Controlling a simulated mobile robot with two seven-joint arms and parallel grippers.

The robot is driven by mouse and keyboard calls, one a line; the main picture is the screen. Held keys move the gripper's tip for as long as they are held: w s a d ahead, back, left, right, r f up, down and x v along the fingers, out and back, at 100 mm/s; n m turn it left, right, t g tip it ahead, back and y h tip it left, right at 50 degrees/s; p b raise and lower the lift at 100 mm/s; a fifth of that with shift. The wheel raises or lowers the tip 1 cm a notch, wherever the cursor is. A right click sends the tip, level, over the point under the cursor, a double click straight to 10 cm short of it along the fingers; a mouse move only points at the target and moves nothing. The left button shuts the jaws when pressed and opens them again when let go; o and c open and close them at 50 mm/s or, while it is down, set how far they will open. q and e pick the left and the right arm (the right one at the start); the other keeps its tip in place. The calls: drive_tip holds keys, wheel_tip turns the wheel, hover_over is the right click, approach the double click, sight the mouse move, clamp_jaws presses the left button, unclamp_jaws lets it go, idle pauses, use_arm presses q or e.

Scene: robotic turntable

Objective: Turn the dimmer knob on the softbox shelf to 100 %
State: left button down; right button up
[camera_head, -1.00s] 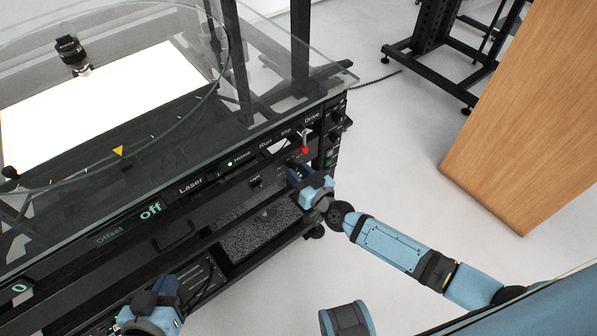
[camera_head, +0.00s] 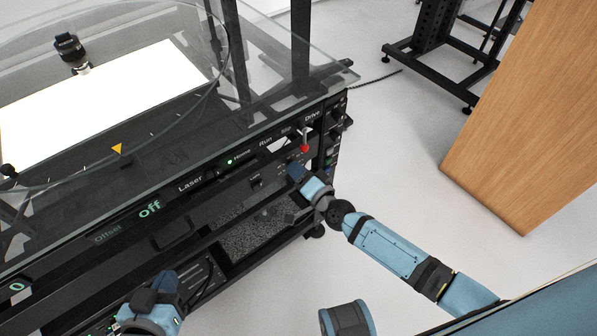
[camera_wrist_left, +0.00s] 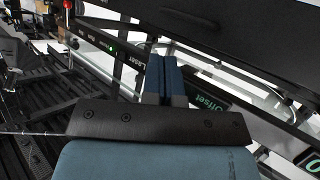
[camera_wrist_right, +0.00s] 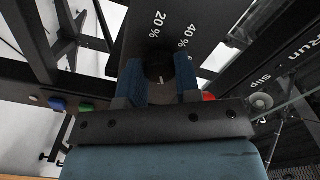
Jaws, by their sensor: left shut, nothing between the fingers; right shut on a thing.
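The dark dimmer knob (camera_wrist_right: 158,66) sits between the fingers of my right gripper (camera_wrist_right: 158,84) in the right wrist view. That gripper is shut on it. A short pale mark shows on the knob's face, and white labels "20 %" and "40 %" stand beyond it on the dark panel (camera_wrist_right: 140,30). Other scale labels are hidden or out of view. In the head view my right gripper (camera_head: 298,174) is at the front of the rack, below the red-tipped switch, and hides the knob. My left gripper (camera_head: 165,284) is shut and empty, low at the left; its closed fingers (camera_wrist_left: 165,77) show in its wrist view.
The rack front (camera_head: 190,185) carries "Laser", "Home", "Run" and "Drive" labels. A red-tipped switch (camera_head: 304,148) stands just above my right gripper. A glass top (camera_head: 290,75) overhangs the rack. A wooden panel (camera_head: 525,110) stands at the right, with clear floor between.

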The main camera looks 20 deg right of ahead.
use_arm(q)
drive_tip(key=w+d+r+t+h+b, duration=0.2)
drive_tip(key=d+r+t+b, duration=0.1)
drive_tip(key=r, duration=0.3)
drive_tip(key=shift+r, duration=0.25)
use_arm(e)
drive_tip(key=shift+r+m, duration=0.1)
drive_tip(key=shift+m, duration=6.1)
use_arm(q)
drive_tip(key=shift+f, duration=0.15)
drive_tip(key=shift+a, duration=0.1)
use_arm(e)
drive_tip(key=o, duration=0.9)
drive_tip(key=shift+v, duration=6.85)
